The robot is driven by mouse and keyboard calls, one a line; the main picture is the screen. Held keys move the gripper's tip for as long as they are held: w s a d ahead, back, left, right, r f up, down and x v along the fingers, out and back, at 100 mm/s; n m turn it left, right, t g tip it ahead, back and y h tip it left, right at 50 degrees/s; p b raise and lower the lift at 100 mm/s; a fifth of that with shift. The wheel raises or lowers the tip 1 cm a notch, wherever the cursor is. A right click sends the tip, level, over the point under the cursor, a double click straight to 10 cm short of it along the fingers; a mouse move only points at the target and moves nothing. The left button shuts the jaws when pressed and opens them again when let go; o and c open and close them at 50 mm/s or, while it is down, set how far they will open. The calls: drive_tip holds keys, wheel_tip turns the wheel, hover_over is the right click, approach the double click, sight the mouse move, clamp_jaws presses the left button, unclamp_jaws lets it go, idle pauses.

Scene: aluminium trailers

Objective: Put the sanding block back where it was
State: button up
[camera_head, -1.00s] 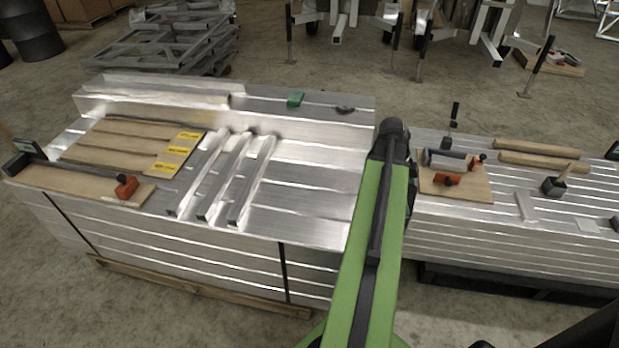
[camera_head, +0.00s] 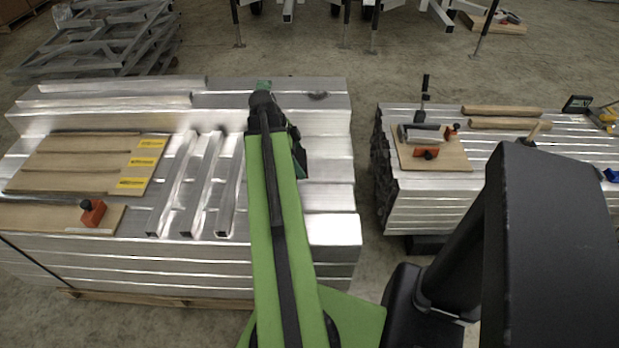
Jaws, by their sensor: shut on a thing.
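My green arm reaches up over the aluminium stack (camera_head: 325,172) on the left. Part of my dark gripper end (camera_head: 299,158) shows just right of the arm, over the stack's bare right part. My arm hides the fingertips. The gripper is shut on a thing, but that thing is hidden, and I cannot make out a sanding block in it.
Three aluminium profiles (camera_head: 190,185), wooden boards (camera_head: 75,165) and a red clamp piece (camera_head: 93,212) lie left of my arm. The right stack (camera_head: 430,203) holds a board with a clamped piece (camera_head: 426,152) and wooden rods (camera_head: 500,111). A dark part of my body covers the lower right.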

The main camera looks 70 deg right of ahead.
drive_tip(key=s+d+r+p, duration=0.2)
drive_tip(key=s, duration=1.4)
drive_tip(key=shift+m, duration=0.4)
drive_tip(key=w+f+b, duration=0.2)
drive_tip(key=w, duration=0.1)
drive_tip(key=w+d+f+b, duration=0.1)
drive_tip(key=w+f+b, duration=0.1)
drive_tip(key=w, duration=0.2)
drive_tip(key=w+d+f+b, duration=0.1)
drive_tip(key=w+f+b, duration=0.2)
drive_tip(key=w, duration=0.1)
drive_tip(key=shift+d, duration=0.15)
drive_tip(key=shift+w, duration=0.2)
wheel_tip(320, 180, down, 4)
drive_tip(key=b, duration=0.4)
drive_tip(key=shift+f, duration=0.25)
drive_tip(key=shift+r, duration=0.3)
drive_tip(key=shift+f, duration=0.25)
drive_tip(key=o, duration=1.2)
drive_tip(key=shift+c, duration=0.2)
drive_tip(key=shift+r, duration=0.1)
